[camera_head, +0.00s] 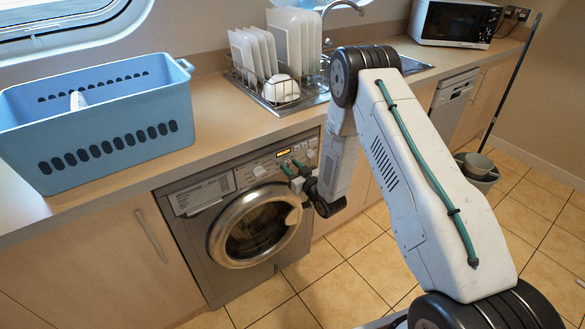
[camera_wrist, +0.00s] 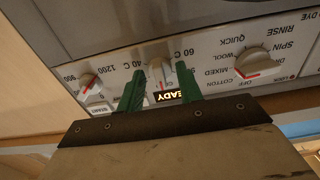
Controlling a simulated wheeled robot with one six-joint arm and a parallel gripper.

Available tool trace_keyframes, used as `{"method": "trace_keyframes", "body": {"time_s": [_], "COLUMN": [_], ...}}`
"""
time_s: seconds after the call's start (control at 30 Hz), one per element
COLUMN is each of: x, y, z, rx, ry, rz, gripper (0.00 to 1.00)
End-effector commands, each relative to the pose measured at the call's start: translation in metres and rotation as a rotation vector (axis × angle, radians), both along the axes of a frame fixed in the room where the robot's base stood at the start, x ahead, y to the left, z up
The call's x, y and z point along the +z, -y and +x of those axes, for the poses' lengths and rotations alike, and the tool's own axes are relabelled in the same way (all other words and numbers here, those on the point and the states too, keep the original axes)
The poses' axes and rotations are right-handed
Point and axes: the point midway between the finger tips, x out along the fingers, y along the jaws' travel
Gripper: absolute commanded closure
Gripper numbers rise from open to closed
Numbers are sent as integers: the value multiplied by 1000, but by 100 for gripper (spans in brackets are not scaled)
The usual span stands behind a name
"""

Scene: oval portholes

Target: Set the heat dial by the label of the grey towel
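The washing machine (camera_head: 195,240) has a control panel just under the counter. In the wrist view the panel is upside down. The heat dial (camera_wrist: 159,70), pale with a small red mark, sits between the 40 C and 60 C labels. My gripper (camera_wrist: 160,70) has green fingers, open on either side of this dial, with visible gaps. In the head view my gripper (camera_head: 296,170) is at the panel and hides part of it. A grey towel and its label are not visible in either view.
A dial (camera_wrist: 88,84) by 900 and 1200 is on the left, and a programme dial (camera_wrist: 255,65) on the right. A lit display (camera_wrist: 176,97) is partly hidden by my gripper. A blue basket (camera_head: 120,125) and dish rack (camera_head: 283,92) stand on the counter.

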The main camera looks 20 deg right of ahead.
Motion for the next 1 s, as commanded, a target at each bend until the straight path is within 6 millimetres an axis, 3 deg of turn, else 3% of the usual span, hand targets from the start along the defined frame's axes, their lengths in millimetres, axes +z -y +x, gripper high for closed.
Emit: {"method": "trace_keyframes", "body": {"time_s": [0.03, 0.1, 0.57, 1.0], "x": [0, 0, 0, 0], "y": [0, 0, 1, 2], "z": [0, 0, 0, 0], "rx": [0, 0, -1, -2], "ry": [0, 0, -26, -139], "rz": [0, 0, 79, 428], "gripper": [79, 96, 95, 95]}}
